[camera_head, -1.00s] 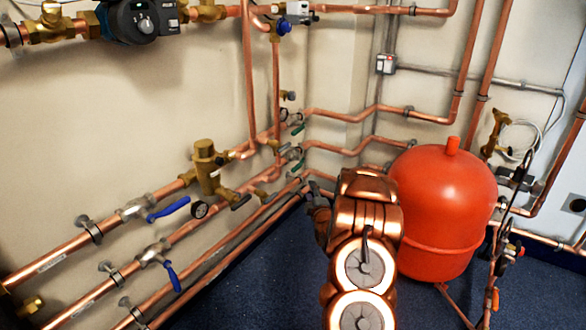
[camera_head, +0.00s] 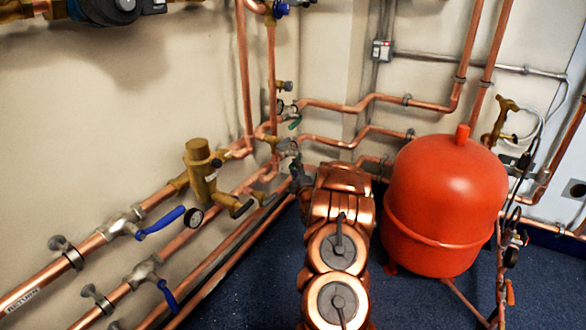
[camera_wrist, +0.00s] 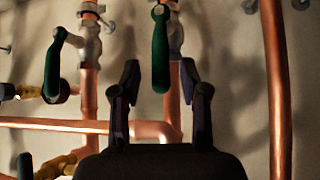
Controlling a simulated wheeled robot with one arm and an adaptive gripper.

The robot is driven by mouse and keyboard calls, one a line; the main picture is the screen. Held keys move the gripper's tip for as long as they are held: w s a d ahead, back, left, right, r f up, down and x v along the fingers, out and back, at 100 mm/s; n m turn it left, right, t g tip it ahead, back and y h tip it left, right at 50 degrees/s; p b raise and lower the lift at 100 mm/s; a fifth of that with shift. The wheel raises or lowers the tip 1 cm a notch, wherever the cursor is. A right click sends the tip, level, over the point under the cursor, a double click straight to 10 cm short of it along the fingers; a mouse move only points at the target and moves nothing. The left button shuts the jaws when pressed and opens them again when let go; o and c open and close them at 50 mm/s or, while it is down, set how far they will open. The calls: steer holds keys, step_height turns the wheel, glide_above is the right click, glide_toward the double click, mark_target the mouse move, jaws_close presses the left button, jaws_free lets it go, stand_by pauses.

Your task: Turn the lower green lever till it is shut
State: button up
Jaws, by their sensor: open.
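The lower green lever (camera_wrist: 160,55) shows in the wrist view on a metal valve body, its long handle pointing down the picture. My gripper (camera_wrist: 160,78) is open, one finger on each side of this handle, with a visible gap to both. I cannot tell whether the handle is fully between the fingers in depth. A second green lever (camera_wrist: 54,65) hangs at the left on its own valve. In the head view my gripper (camera_head: 297,172) is at the lower valve by the corner and hides its lever. The upper green lever (camera_head: 295,123) shows above it.
Copper pipes (camera_head: 360,140) run close around the valves. A red tank (camera_head: 445,205) stands right of my arm. Blue levers (camera_head: 160,222) and a brass fitting (camera_head: 202,172) are on the left pipes. The blue floor (camera_head: 240,285) in front is clear.

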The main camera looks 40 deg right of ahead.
steer(key=shift+b+x, duration=0.5)
steer(key=shift+x, duration=0.95)
steer(key=shift+f, duration=0.1)
jaws_close()
